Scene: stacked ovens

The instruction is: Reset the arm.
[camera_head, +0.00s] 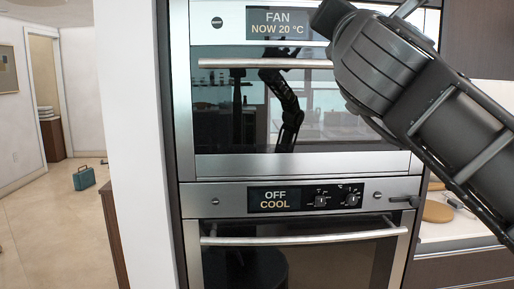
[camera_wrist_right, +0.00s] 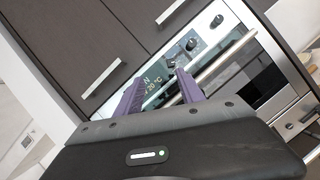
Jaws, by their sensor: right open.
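My right arm (camera_head: 433,97) reaches in from the right in the head view, across the upper right of the ovens. Its gripper is not clearly seen there. In the right wrist view my right gripper (camera_wrist_right: 160,77) has two purple fingers spread apart with nothing held between them. They point toward the upper oven's panel and handle (camera_wrist_right: 222,63); whether they touch the handle cannot be told. The upper oven (camera_head: 220,110) is shut and its display reads FAN, NOW 20 °C. The lower oven (camera_head: 225,200) is shut and reads OFF, COOL. My left gripper is out of view.
Dark cabinet doors with bar handles (camera_wrist_right: 101,79) are above the oven. A counter (camera_head: 440,232) with a round wooden board (camera_head: 437,211) lies right of the ovens. Open floor (camera_head: 50,225) with a teal toolbox (camera_head: 84,178) lies at left, beyond a white wall (camera_head: 135,110).

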